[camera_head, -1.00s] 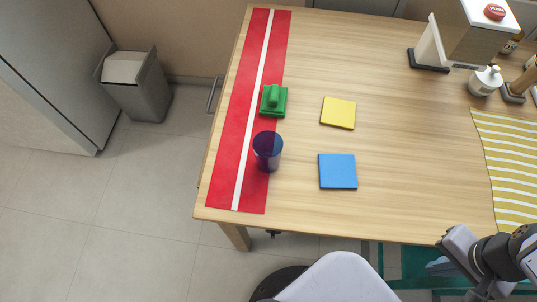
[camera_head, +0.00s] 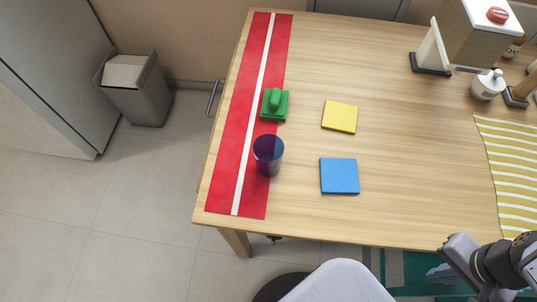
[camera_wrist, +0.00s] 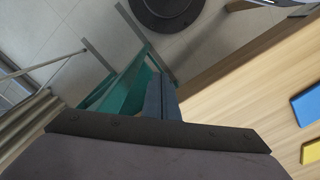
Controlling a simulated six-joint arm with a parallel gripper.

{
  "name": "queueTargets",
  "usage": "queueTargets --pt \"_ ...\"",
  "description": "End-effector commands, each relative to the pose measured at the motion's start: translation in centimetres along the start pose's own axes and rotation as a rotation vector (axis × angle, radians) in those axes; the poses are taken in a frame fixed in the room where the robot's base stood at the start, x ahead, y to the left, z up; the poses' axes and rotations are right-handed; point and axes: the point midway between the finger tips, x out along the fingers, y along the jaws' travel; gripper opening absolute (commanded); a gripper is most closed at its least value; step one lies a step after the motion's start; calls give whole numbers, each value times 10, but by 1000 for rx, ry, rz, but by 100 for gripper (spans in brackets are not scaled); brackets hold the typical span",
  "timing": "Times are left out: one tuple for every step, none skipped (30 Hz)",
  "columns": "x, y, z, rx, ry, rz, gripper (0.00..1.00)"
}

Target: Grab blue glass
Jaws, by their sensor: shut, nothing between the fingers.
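The blue glass (camera_head: 268,156) is a dark blue, see-through cup. It stands upright on the red strip with a white stripe (camera_head: 226,150), near the table's left edge. My gripper (camera_wrist: 160,82) is shut and empty in the wrist view, pointing past the table's edge. In the head view my arm shows at the lower right, far from the glass, off the table's front edge. The glass is not in the wrist view.
A green block with a handle (camera_head: 275,106) sits behind the glass. A yellow square (camera_head: 340,117) and a blue square (camera_head: 339,176) lie to its right. A dispenser (camera_head: 480,35), a white bottle (camera_head: 488,84) and a striped cloth (camera_head: 510,165) are at the right. The table's middle is clear.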

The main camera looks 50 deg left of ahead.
Motion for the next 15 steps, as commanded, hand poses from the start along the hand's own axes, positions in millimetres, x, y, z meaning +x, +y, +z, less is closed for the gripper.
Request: queueTargets --pt "0 0 0 0 0 0 0" --pt "0 0 0 0 0 0 0" --pt "0 0 0 0 0 0 0" --pt "0 0 0 0 0 0 0" --pt "0 0 0 0 0 0 0" --pt "0 0 0 0 0 0 0" --pt "0 0 0 0 0 0 7" --pt "0 0 0 0 0 0 14" --pt "0 0 0 0 0 0 24" --pt "0 0 0 0 0 0 31" --pt "0 0 0 0 0 0 38" --pt "0 0 0 0 0 0 48" --pt "0 0 0 0 0 0 55" --pt "0 0 0 0 0 0 62" --pt "0 0 0 0 0 0 72"
